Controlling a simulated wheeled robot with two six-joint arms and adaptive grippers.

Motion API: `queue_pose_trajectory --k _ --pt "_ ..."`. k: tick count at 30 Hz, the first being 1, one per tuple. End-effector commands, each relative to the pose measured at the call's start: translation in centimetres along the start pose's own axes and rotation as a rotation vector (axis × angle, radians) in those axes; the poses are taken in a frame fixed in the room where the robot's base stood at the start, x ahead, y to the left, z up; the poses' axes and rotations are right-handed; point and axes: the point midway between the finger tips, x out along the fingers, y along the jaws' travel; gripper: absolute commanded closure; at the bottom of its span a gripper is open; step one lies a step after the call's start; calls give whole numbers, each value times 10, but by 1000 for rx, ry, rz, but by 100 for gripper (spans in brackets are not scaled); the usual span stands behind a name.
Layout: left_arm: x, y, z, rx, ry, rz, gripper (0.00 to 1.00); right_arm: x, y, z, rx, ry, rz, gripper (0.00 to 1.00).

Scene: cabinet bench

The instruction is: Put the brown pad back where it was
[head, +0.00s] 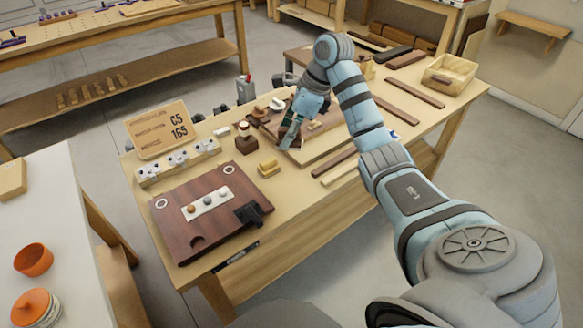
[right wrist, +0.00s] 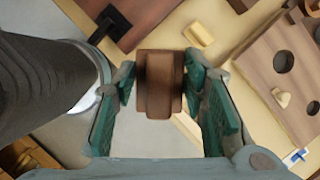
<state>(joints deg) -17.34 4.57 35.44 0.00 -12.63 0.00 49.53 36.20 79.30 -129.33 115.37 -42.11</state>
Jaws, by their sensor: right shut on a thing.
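My right gripper (head: 290,132) is shut on a brown pad (right wrist: 160,85), which sits between its two green fingers in the right wrist view. In the head view the gripper hangs over the bench near a brown board with holes; the pad is largely hidden there by the fingers. In the right wrist view the right gripper (right wrist: 165,100) shows both fingers against the pad's sides, with bench top and floor visible behind it. I cannot tell the pad's exact height above the bench. My left gripper is not in view.
On the bench stand a dark red-brown board (head: 190,232) with a black clamp, a yellow block (head: 268,167), a brown stand (head: 246,145), a sign (head: 158,130) and a white rail (head: 178,163). A wooden tray (head: 448,76) is at the far right. Brown strips (head: 388,102) lie right of the arm.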

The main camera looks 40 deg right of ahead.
Motion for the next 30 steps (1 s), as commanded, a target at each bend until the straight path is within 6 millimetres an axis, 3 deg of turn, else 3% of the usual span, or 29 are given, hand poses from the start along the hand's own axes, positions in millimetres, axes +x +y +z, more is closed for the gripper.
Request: queue_pose_trajectory --k 1,4,10,21,30 --pt "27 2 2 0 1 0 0 26 0 -11 1 1 1 83" --pt "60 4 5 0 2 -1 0 64 0 -28 2 3 4 83" --pt "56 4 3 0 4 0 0 119 0 -51 3 3 6 83" --pt "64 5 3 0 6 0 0 174 -1 -74 2 1 4 83" --pt "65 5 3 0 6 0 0 177 -2 -75 1 1 1 83"
